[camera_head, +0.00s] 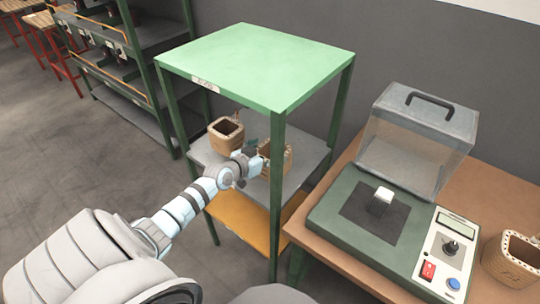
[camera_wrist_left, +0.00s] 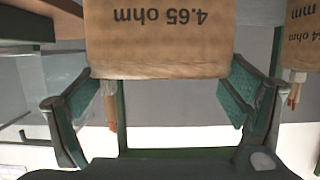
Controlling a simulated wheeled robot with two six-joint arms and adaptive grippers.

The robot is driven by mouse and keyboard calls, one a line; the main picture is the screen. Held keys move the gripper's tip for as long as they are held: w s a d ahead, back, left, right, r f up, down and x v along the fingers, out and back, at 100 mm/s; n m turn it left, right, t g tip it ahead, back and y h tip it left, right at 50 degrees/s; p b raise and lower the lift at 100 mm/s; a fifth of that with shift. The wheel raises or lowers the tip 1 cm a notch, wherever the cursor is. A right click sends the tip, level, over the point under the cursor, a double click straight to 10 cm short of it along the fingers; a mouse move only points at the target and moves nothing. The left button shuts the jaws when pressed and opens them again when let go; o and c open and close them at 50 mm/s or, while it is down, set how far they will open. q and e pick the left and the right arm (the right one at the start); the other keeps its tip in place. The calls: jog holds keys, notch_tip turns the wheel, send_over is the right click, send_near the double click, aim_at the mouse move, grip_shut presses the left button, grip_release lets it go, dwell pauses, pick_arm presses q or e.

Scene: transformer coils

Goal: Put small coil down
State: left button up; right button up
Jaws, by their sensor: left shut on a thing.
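The small coil (camera_head: 275,157) is a tan, box-shaped coil with an open top, inside the green shelf unit. My left gripper (camera_head: 257,156) is shut on it from the left side. In the left wrist view the held coil (camera_wrist_left: 160,45) sits between both fingers, with "4.65 ohm" upside down on its face. I cannot tell whether its bottom touches the grey middle shelf (camera_head: 310,158). A second tan coil (camera_head: 226,133) stands to its left on that shelf. It also shows in the left wrist view (camera_wrist_left: 298,40). My right gripper is out of view.
The shelf unit's green top (camera_head: 255,62) is above my left gripper, and a green front post (camera_head: 276,200) is close to it. An orange shelf (camera_head: 245,217) is below. At right a table (camera_head: 370,272) carries a test device (camera_head: 350,228) and another coil (camera_head: 512,262).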

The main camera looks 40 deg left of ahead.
pick_arm(q)
jog(key=shift+w, duration=0.3)
jog(key=o, duration=1.5)
jog(key=shift+d, duration=0.1)
jog(key=shift+o, duration=0.9)
jog(key=p+v, duration=0.9)
jog(key=v, duration=0.3)
jog(key=shift+s+r, duration=0.15)
jog(key=shift+r, duration=0.05)
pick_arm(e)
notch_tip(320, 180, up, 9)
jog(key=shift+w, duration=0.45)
